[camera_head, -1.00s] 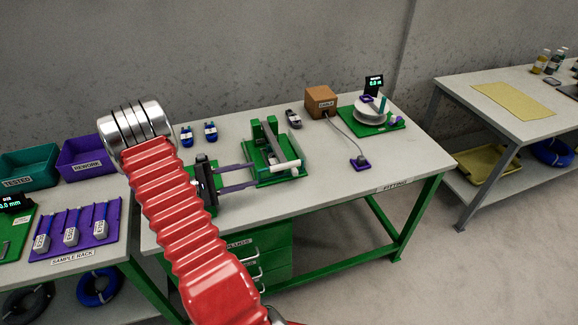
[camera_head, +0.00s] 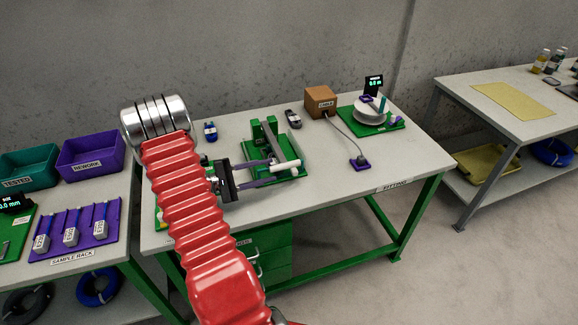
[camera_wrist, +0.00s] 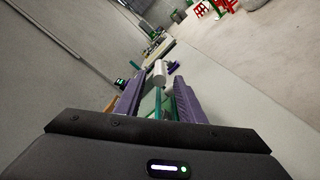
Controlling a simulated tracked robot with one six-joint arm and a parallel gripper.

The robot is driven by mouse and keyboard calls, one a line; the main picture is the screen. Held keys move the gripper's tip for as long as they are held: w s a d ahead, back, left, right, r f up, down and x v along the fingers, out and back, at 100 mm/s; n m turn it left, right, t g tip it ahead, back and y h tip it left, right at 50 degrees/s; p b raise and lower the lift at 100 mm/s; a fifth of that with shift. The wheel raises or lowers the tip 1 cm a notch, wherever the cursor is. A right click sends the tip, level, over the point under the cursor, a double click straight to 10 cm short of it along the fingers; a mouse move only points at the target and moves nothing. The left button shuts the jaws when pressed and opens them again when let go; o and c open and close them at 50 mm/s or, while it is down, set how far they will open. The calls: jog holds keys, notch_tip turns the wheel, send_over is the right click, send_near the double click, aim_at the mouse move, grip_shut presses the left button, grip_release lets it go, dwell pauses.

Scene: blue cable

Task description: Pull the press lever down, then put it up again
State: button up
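The green press (camera_head: 270,130) stands on the middle workbench in the head view. Its lever has a white cylindrical handle (camera_head: 287,167) that sticks out at the front right of the press, low over its base. My gripper (camera_head: 273,171) reaches in from the left, with its two purple fingers apart. In the wrist view the white handle (camera_wrist: 160,70) shows between and just beyond the tips of my open gripper (camera_wrist: 161,85). I cannot tell whether a finger touches it. My red arm hides part of the bench to the left.
A brown box (camera_head: 321,101) with a grey cable and a round white fixture (camera_head: 370,108) stand right of the press. The bench's front right is clear.

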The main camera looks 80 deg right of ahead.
aim_at(289, 167)
jog(key=x, duration=0.8)
jog(key=shift+s+d, duration=0.1)
jog(key=shift+c, duration=0.6)
jog(key=shift+f, duration=0.1)
jog(key=c, duration=0.7)
grip_shut()
jog(key=shift+a, duration=0.2)
